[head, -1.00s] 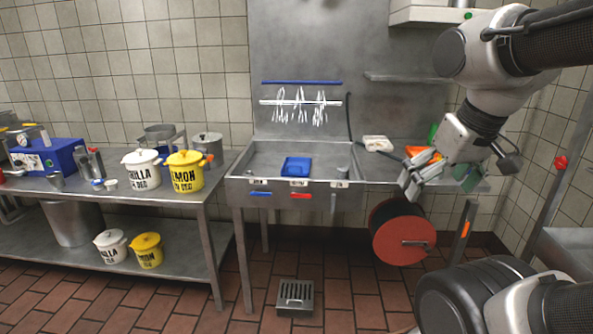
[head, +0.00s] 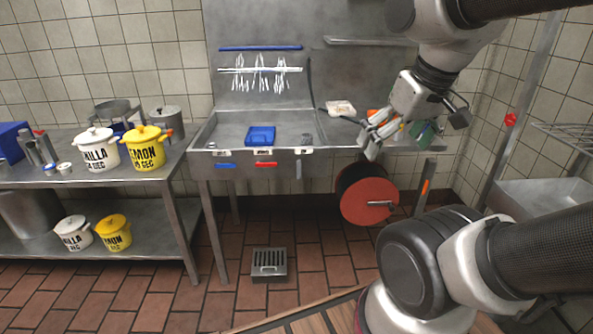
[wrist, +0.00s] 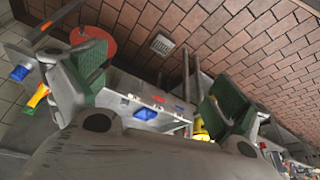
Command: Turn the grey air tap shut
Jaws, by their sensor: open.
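The grey tap handle (head: 299,168) hangs upright at the right end of the sink's front panel, under a white label. To its left on that panel are a red handle (head: 266,164) and a blue handle (head: 226,166), both lying level. My gripper (head: 370,143) is to the right of the grey handle in the head view, apart from it, near the sink's right end. In the wrist view my gripper (wrist: 157,85) has its green-padded fingers wide apart with nothing held between them. The sink front shows beyond the fingers; the grey handle is too small to make out there.
The steel sink (head: 205,135) holds a blue tray (head: 261,136). A red hose reel (head: 368,201) sits below my gripper. A side table (head: 185,150) with white and yellow pots stands left. A floor drain (head: 269,262) lies in front, with clear tiles around it.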

